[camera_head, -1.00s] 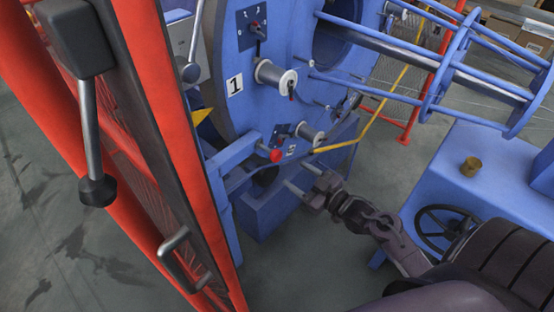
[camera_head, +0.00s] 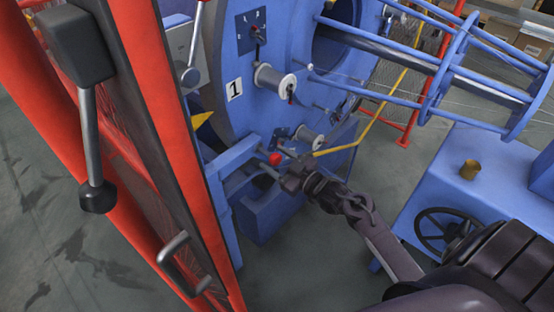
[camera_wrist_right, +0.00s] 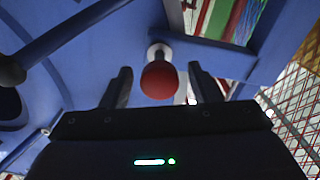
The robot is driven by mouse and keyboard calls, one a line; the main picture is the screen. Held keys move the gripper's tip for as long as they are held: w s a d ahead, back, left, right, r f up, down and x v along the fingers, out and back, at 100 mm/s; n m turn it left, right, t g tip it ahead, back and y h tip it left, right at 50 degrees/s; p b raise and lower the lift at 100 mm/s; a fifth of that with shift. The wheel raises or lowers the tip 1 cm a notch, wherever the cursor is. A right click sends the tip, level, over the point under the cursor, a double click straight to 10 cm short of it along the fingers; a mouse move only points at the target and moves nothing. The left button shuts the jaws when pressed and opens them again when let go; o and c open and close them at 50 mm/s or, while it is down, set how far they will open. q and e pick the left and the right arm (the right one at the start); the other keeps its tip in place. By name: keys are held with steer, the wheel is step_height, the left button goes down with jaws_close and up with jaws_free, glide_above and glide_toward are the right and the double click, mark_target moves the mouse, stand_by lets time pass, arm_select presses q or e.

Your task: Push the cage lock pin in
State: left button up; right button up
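The cage lock pin shows as a red ball knob (camera_head: 275,159) on the blue frame, low beside the big blue cage disc. My right gripper (camera_head: 272,163) reaches the knob from the lower right. In the wrist view its fingers (camera_wrist_right: 160,72) are open, one on each side of the knob, with a visible gap to it. How far the pin sits in its hole cannot be told. My left gripper is not in view.
A red guard frame (camera_head: 185,150) with a black handle stands at left. The blue cage disc (camera_head: 225,55) carries white bobbins (camera_head: 270,77). A yellow bar (camera_head: 340,148) runs close behind my gripper. A blue cabinet with a handwheel (camera_head: 445,225) is at right.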

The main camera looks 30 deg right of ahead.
mark_target(268, 154)
jaws_close()
steer(key=b+x, duration=0.1)
steer(key=x, duration=0.2)
steer(key=shift+w, duration=0.25)
steer(key=shift+s+r, duration=0.1)
steer(key=shift+c, duration=1.4)
jaws_free()
steer(key=o, duration=0.3)
steer(key=shift+a, duration=0.1)
steer(key=shift+s+d, duration=0.25)
steer(key=shift+s, duration=0.1)
steer(key=v, duration=0.6)
steer(key=shift+s+d, duration=0.1)
steer(key=shift+s, duration=0.3)
